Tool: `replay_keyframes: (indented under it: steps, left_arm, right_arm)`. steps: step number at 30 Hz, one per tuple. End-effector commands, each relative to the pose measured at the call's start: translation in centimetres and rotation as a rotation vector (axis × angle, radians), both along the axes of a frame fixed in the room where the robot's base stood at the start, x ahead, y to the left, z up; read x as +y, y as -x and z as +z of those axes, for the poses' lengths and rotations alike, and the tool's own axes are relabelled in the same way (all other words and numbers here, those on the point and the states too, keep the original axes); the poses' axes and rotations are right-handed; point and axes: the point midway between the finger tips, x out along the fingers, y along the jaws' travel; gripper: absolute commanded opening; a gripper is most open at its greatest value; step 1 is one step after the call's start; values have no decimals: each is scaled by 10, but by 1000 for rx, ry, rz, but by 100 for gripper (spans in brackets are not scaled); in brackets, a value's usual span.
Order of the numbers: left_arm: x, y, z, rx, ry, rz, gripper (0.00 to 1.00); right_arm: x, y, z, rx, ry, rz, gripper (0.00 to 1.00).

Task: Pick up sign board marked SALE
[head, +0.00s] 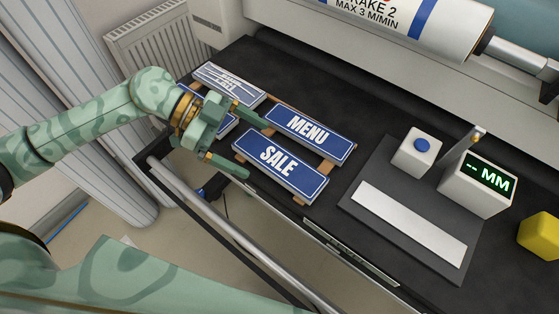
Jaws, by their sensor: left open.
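The SALE sign board (280,166) is a blue board with white letters and a white border. It lies flat on wooden strips near the front edge of the dark table. My left gripper (239,147) is open, with its two fingers apart. Whether a finger touches the board I cannot tell. My right gripper is not in view.
The MENU board (310,133) lies just behind the SALE board. A grey-white board (229,84) and a partly hidden blue board lie left. A grey plate (380,175) with a white strip, a button box (418,152) and a display (483,184) stand right. A yellow block (540,236) is far right.

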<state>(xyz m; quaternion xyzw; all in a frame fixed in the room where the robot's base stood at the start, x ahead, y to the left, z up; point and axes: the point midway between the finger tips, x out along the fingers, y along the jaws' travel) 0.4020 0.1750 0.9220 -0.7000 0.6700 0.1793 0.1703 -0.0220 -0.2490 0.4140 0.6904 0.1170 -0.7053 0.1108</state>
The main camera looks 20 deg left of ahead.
Motion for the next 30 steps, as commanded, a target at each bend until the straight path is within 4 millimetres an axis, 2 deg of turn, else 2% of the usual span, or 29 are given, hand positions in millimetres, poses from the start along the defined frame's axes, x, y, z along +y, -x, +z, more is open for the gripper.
replay_keyframes:
  steps: [5,13,21,23,28,29,30]
  left_arm:
    - [-13,-1,-7,0,2,-1,96]
    - [-49,-2,-27,1,1,-2,96]
    - [-52,-2,-27,-1,-1,0,96]
    - [-52,-2,-27,-1,-1,0,83]
    - [-52,-2,-27,0,-2,0,35]
    - [-52,-2,-27,0,-2,0,31]
    - [-52,-2,-28,0,-2,0,31]
  right_arm:
    - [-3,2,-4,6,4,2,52]
    - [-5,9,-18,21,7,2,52]
    - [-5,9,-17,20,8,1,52]
    - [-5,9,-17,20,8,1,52]
    - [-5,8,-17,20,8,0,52]
    - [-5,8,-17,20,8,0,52]
    - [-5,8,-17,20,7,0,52]
